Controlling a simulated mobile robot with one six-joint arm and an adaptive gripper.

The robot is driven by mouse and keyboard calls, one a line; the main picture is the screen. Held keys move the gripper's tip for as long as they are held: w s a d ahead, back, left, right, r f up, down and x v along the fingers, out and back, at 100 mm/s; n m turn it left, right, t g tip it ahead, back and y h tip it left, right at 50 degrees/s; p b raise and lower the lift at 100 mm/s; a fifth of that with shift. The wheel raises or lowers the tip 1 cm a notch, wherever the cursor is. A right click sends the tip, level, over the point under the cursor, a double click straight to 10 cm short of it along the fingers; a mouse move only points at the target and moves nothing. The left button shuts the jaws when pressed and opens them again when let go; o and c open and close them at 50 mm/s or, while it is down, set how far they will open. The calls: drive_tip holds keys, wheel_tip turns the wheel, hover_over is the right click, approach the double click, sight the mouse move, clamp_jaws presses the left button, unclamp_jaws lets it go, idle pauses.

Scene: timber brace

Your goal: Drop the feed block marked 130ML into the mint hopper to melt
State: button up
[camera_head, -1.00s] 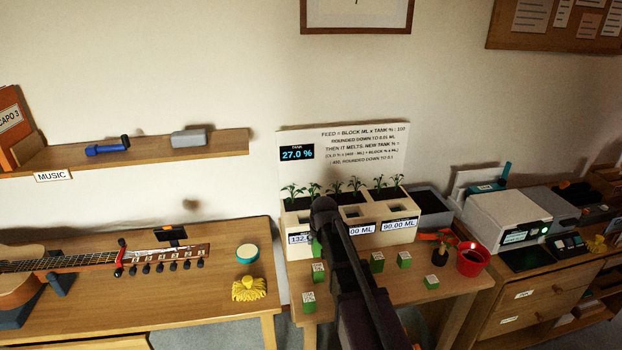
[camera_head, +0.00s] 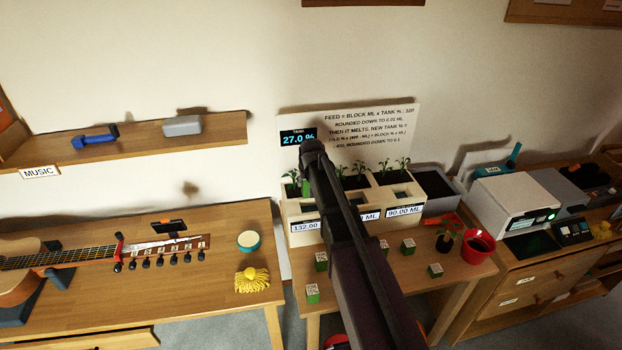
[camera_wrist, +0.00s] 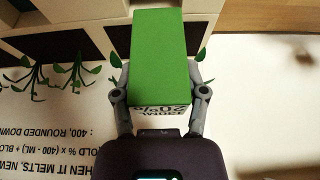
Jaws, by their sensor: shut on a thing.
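My gripper (camera_head: 312,150) is shut on a green feed block (camera_wrist: 158,48), holding it by its sides. The block's end label is upside down and partly hidden in the wrist view; it seems to read 130ML, 20%. In the head view a sliver of the block (camera_head: 306,188) shows left of my arm, at the leftmost cream planter. The cream planter unit (camera_head: 302,240) has several hopper sections with plants behind and displays in front, including 132.00 and 90.00 ML. My arm hides its middle. I cannot tell which hopper is mint.
Several green blocks (camera_head: 408,246) stand on the table in front of the planters. A board (camera_head: 375,130) with a TANK 27.0 % display rises behind. A guitar (camera_head: 60,258) lies on the left table.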

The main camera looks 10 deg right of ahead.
sight(309, 199)
drive_tip(key=shift+d, duration=0.25)
drive_tip(key=shift+f, duration=0.1)
wheel_tip(309, 199, down, 8)
drive_tip(key=b, duration=0.8)
drive_tip(key=shift+d, duration=0.1)
drive_tip(key=o, duration=1.3)
